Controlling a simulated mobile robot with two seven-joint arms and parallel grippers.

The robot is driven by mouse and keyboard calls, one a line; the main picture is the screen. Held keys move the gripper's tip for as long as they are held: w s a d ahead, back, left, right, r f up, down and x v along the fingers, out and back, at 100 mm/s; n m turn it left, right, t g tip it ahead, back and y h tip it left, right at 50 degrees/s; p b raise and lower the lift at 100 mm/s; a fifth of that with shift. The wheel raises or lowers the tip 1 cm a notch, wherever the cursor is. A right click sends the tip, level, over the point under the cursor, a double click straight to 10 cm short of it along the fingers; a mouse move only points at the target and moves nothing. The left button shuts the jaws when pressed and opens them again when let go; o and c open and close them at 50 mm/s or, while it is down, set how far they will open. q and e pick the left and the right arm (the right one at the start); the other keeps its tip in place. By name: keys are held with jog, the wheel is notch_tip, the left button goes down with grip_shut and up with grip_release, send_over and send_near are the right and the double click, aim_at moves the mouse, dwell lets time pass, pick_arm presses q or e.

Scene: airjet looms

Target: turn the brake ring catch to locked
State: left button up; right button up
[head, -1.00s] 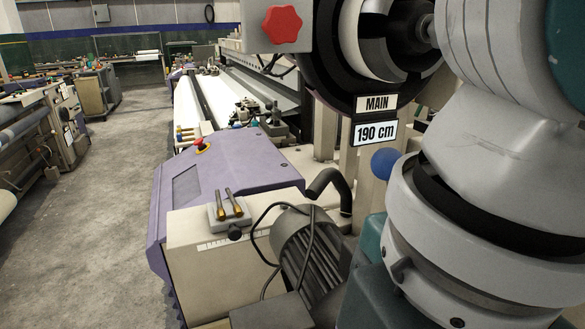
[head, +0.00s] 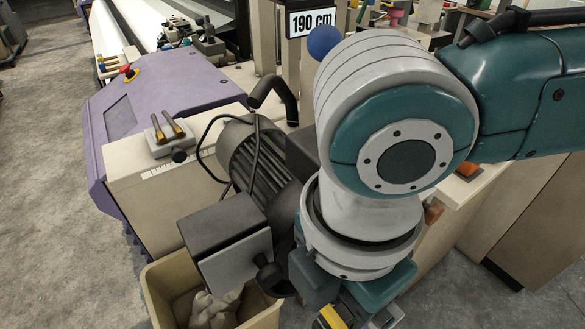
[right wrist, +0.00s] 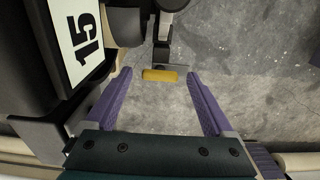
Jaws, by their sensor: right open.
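In the right wrist view a short yellow grip (right wrist: 160,75) sits at the end of a dark bar, above bare floor. I cannot tell for certain whether it is the brake ring catch. My right gripper (right wrist: 159,73) has its two purple fingers apart, with the yellow grip between their tips and a gap on each side. Whether the fingers are level with the grip in depth is unclear. In the head view my right arm covers the area at lower right, and the fingers cannot be made out. My left gripper is not in view.
The loom has a purple cover (head: 165,72), a dark motor (head: 255,155) and a grey box (head: 225,225). A beige bin (head: 165,300) with cloth stands below. A plate marked 15 (right wrist: 84,35) is close to the left finger. Grey floor (head: 45,200) is clear at left.

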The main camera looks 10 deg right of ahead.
jog(key=shift+c, duration=0.2)
jog(key=c, duration=1.3)
